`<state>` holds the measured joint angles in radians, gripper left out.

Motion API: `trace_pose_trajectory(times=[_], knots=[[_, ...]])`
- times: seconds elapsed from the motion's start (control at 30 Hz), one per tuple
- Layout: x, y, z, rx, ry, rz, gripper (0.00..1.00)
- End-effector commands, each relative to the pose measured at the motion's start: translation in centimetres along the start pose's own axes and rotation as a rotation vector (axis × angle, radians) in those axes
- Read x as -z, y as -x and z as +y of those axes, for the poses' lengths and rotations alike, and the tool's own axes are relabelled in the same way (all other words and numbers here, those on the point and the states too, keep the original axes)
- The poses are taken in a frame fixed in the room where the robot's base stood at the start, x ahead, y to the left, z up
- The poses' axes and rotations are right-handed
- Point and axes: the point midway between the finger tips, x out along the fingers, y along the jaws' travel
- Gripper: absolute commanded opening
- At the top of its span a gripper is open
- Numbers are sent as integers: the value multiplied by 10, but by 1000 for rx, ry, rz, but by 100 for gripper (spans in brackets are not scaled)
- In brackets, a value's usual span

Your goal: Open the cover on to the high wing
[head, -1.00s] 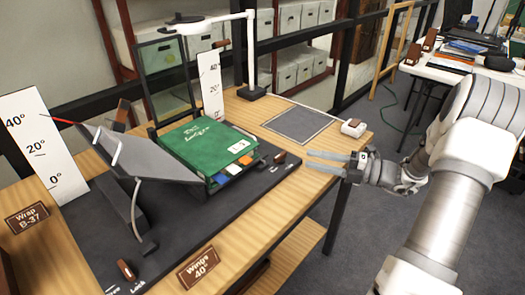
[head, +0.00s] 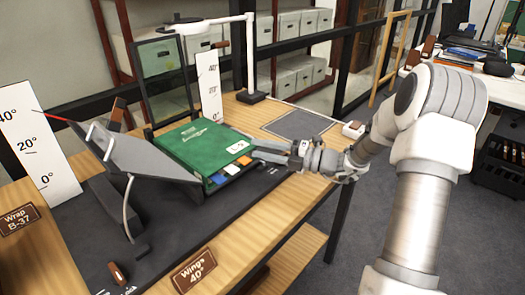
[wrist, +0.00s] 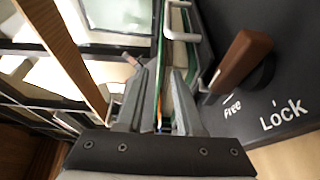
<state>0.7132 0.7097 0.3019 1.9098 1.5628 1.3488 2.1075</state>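The green book (head: 205,140) lies closed, cover up, on the low right side of the dark cradle. Colored tabs stick out from its front edge. The high wing (head: 155,155) is a grey panel at the left, tilted up and empty. My gripper (head: 262,150) is at the book's right edge, fingers pointing left toward it. In the wrist view my gripper (wrist: 164,85) has its two fingers apart, with a thin green edge (wrist: 159,50) in line with the gap. I cannot tell whether the fingers touch the cover.
A brown lever (wrist: 240,62) marked Free and Lock is close to the fingers' right in the wrist view. Another lever (head: 118,272) is at the cradle's front left. A grey mat (head: 298,124) lies at the right.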

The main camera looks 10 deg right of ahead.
Motion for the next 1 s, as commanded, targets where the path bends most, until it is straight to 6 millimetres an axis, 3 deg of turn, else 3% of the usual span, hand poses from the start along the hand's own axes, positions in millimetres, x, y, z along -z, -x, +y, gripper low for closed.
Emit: trace_pose_trajectory(times=[0.13, 0.33, 1.0], knots=[[0, 0, 0, 0, 0, 0, 36], [0, 0, 0, 0, 1, 0, 0], [0, 1, 0, 0, 1, 0, 0]])
